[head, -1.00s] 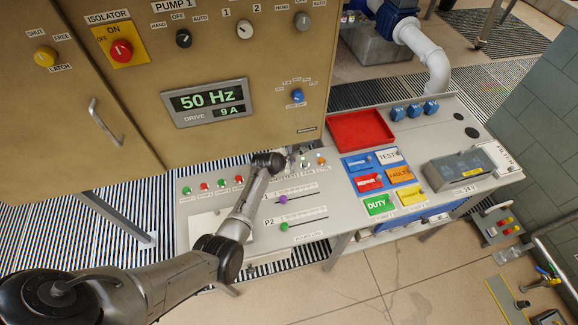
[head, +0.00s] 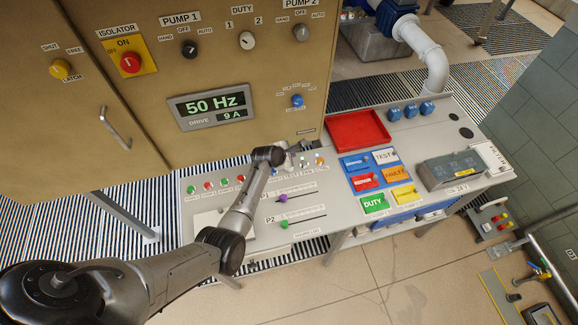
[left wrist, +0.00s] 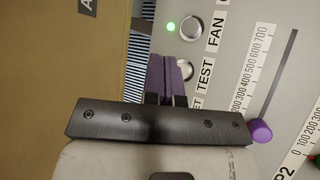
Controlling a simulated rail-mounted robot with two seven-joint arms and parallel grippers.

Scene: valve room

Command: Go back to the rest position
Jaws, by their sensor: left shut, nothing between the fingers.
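My left gripper (head: 306,147) is over the back of the sloping desk, close to the front of the tan cabinet. In the left wrist view its two purple-padded fingers (left wrist: 166,70) are shut together with nothing between them. They point toward the strip beside the test and fan buttons. A round metal button (left wrist: 190,29) with a lit green lamp lies beyond the fingertips. Another metal button (left wrist: 184,69) is partly hidden by the fingers. I cannot tell whether the fingers touch the desk. My right gripper is not in view.
The cabinet (head: 150,190) rises behind the desk, with knobs and a "50 Hz" display (head: 212,104). Purple (head: 283,198) and green (head: 284,224) slider knobs lie in front of the gripper. A red tray (head: 357,132) and coloured cards stand to the right.

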